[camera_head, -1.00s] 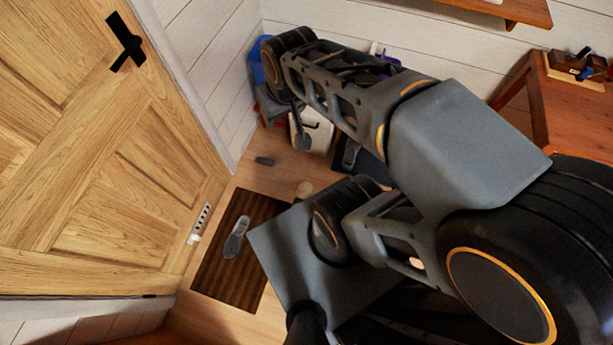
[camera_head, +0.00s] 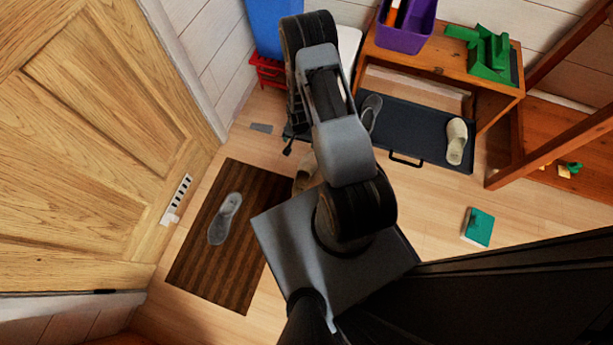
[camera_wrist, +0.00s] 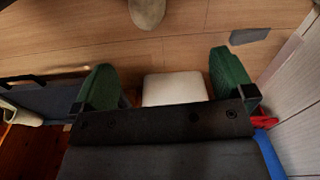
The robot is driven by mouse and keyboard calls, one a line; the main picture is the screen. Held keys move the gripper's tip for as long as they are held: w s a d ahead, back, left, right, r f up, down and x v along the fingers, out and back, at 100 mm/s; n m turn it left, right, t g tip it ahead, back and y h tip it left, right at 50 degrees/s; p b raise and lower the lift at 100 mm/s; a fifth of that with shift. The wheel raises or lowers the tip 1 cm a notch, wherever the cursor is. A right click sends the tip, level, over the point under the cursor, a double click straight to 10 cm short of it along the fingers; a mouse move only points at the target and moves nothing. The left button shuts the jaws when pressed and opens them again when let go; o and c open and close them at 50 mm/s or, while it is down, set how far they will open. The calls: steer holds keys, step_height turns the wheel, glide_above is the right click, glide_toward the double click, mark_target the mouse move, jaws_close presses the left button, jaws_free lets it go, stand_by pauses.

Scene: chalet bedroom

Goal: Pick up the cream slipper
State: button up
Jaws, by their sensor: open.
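One cream slipper (camera_head: 456,141) lies on the right part of the dark tray (camera_head: 425,155) in the head view. Its pale shape also shows at the left edge of the wrist view (camera_wrist: 20,114). A second beige slipper lies on the floor, mostly hidden by my arm in the head view (camera_head: 304,176). It shows at the top of the wrist view (camera_wrist: 147,11), cut by the frame. My gripper (camera_wrist: 164,80) is open, its green fingers apart with nothing held. A white box (camera_wrist: 175,89) shows beyond them. The gripper is largely hidden in the head view.
A grey slipper (camera_head: 224,218) lies on the brown striped mat (camera_head: 215,270), and another (camera_head: 370,111) on the tray. A wooden bench (camera_head: 455,65) holds a purple bin (camera_head: 405,25). A blue bin (camera_head: 274,28) stands in the corner. A green book (camera_head: 478,227) lies on open floor.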

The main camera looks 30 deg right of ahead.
steer(key=m+b, duration=0.1)
steer(key=b, duration=0.2)
glide_above(305, 169)
step_height(305, 169, down, 12)
steer(key=shift+s+a+r, duration=0.1)
steer(key=shift+s+r, duration=0.05)
steer(key=shift+r, duration=0.05)
step_height(305, 169, down, 7)
steer(key=b, duration=0.3)
steer(key=shift+s, duration=0.1)
steer(key=shift+f+b, duration=1.85)
steer(key=shift+f, duration=1.2)
steer(key=shift+c, duration=0.2)
steer(key=c, duration=0.7)
